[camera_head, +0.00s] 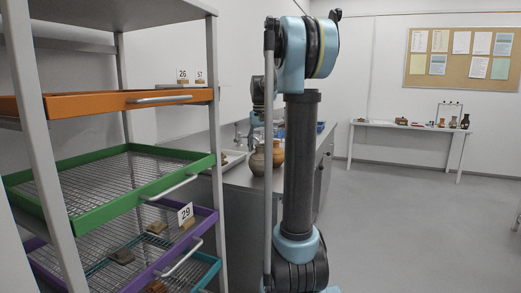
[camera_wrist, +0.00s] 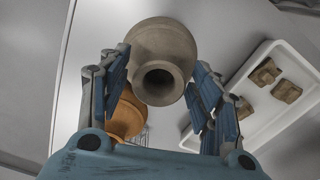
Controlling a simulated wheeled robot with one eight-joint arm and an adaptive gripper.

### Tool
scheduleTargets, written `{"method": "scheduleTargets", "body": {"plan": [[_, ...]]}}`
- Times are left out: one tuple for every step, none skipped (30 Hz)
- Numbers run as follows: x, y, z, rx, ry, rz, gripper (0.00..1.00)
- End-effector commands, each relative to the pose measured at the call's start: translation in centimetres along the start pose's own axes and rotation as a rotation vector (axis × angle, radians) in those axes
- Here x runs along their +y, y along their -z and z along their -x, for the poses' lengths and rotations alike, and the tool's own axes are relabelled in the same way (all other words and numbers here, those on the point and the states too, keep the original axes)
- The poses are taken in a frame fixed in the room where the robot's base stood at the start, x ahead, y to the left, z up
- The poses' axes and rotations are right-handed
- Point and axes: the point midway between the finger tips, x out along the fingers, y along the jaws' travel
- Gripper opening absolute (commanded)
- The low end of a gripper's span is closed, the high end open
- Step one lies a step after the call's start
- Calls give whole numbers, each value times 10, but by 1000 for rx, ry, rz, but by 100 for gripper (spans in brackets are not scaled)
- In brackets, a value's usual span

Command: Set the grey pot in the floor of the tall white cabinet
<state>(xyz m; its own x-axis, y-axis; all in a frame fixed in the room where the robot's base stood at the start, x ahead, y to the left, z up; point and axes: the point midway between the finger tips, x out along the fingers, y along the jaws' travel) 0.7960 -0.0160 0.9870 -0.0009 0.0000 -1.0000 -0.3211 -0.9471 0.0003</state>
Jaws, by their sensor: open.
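The grey pot (camera_wrist: 160,45) is round-bellied with a narrow neck, and its dark open mouth faces the wrist camera. My gripper (camera_wrist: 160,72) is open, with its blue fingers on either side of the pot. A gap shows by the right finger; whether the left finger touches the pot I cannot tell. In the head view a brownish-grey pot (camera_head: 257,161) stands on the counter, partly behind my arm. I cannot make out a tall white cabinet in either view.
An orange pot (camera_wrist: 127,118) is close beside the left finger. A white tray (camera_wrist: 250,130) with brown sherds (camera_wrist: 265,72) lies to the right. In the head view, a rack with a green drawer (camera_head: 150,193) stands left of the counter (camera_head: 235,176).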

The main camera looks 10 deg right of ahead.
Motion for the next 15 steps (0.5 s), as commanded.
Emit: {"method": "scheduleTargets", "body": {"plan": [[0,0,5,0,0,0,58],[0,0,9,0,0,0,58],[0,0,14,0,0,0,58],[0,0,19,0,0,0,58],[0,0,24,0,0,0,58],[0,0,31,0,0,0,58],[0,0,37,0,0,0,58],[0,0,42,0,0,0,58],[0,0,50,0,0,0,58],[0,0,56,0,0,0,58],[0,0,61,0,0,0,58],[0,0,69,0,0,0,58],[0,0,74,0,0,0,58],[0,0,79,0,0,0,58],[0,0,85,0,0,0,58]]}}
